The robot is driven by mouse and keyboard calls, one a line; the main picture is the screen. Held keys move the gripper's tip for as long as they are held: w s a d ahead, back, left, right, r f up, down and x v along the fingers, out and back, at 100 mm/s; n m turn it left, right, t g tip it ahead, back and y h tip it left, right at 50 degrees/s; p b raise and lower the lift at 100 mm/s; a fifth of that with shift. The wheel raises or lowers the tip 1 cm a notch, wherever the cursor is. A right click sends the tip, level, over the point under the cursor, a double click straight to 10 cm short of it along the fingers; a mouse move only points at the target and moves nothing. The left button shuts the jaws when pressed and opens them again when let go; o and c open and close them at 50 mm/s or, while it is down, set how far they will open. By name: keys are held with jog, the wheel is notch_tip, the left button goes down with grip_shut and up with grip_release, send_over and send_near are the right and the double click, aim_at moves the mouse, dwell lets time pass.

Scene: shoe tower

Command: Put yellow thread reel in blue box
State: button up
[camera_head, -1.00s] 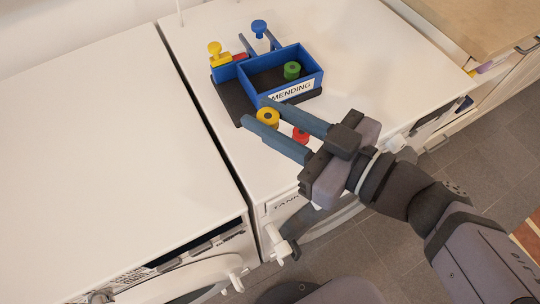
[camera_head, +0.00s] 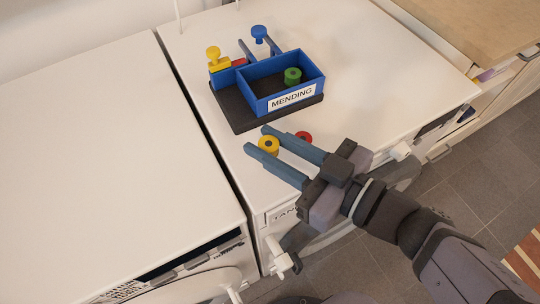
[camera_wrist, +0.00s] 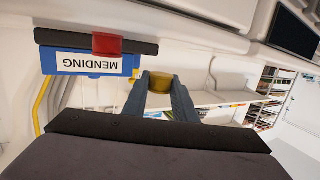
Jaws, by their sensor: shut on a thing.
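The yellow thread reel (camera_head: 268,144) is between the fingertips of my gripper (camera_head: 264,140), which is shut on it. The reel also shows between the fingertips in the wrist view (camera_wrist: 160,81). I cannot tell its height above the white top. The blue box (camera_head: 294,99), labelled MENDING, stands on a dark base behind the gripper, apart from it. The box also shows upside down at the upper left of the wrist view (camera_wrist: 65,64). A green reel (camera_head: 292,75) is inside the box.
A red reel (camera_head: 304,137) stands just beyond my right finger, partly hidden by it. The white top (camera_head: 390,80) right of the box is clear.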

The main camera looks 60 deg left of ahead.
jog(key=shift+f+b, duration=0.55)
jog(key=shift+f, duration=1.35)
jog(key=shift+f, duration=0.2)
jog(key=o, duration=1)
jog(key=shift+w+d+b, duration=0.1)
jog(key=shift+b, duration=0.4)
jog(key=b+v, duration=0.2)
jog(key=shift+w+d+f+b, duration=0.1)
jog(key=shift+d+b, duration=0.05)
jog(key=shift+b, duration=0.25)
jog(key=shift+w+d+r, duration=0.2)
jog(key=shift+d+r, duration=0.05)
jog(key=shift+d, duration=0.15)
jog(key=shift+o, duration=0.6)
jog(key=shift+w+d+r, duration=0.1)
jog(key=shift+w+d, duration=0.15)
jog(key=shift+d, duration=0.45)
